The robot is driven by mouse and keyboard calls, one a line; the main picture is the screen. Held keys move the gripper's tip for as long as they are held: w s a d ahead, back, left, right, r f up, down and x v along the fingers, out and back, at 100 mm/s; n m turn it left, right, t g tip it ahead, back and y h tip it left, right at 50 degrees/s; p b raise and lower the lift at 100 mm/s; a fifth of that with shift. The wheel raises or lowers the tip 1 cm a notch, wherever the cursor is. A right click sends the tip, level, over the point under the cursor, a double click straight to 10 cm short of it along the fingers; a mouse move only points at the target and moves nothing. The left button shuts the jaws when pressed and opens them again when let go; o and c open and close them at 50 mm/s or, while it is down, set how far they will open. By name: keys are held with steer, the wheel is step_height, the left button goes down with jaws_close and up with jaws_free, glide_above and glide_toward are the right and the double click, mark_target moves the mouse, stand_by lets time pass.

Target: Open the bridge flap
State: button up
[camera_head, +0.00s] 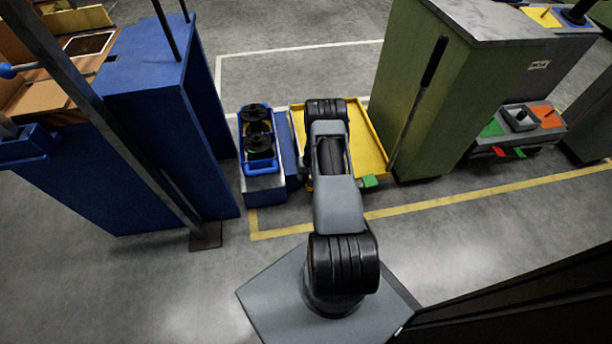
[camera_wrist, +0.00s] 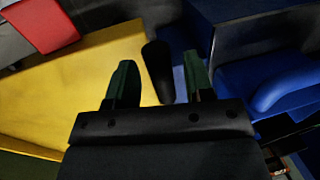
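A yellow rimmed panel (camera_head: 368,140), which looks like the bridge flap, lies between a blue block and a green cabinet. My arm covers its left part. In the wrist view its yellow surface (camera_wrist: 60,85) fills the left side. My gripper (camera_wrist: 158,85) has two dark green fingers standing apart. A black rounded handle (camera_wrist: 158,72) shows in the gap between them, with space visible on both sides. I cannot tell whether it is at fingertip depth or beyond, or what it is fixed to. In the head view my gripper is hidden behind the arm.
A blue bin (camera_head: 262,167) with black spools stands left of the yellow panel. A tall blue cabinet (camera_head: 160,90) is further left; the green cabinet (camera_head: 405,100) is right. A shelf with coloured trays (camera_head: 520,122) stands beyond. Grey floor (camera_head: 480,235) is clear in front.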

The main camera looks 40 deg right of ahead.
jaws_close()
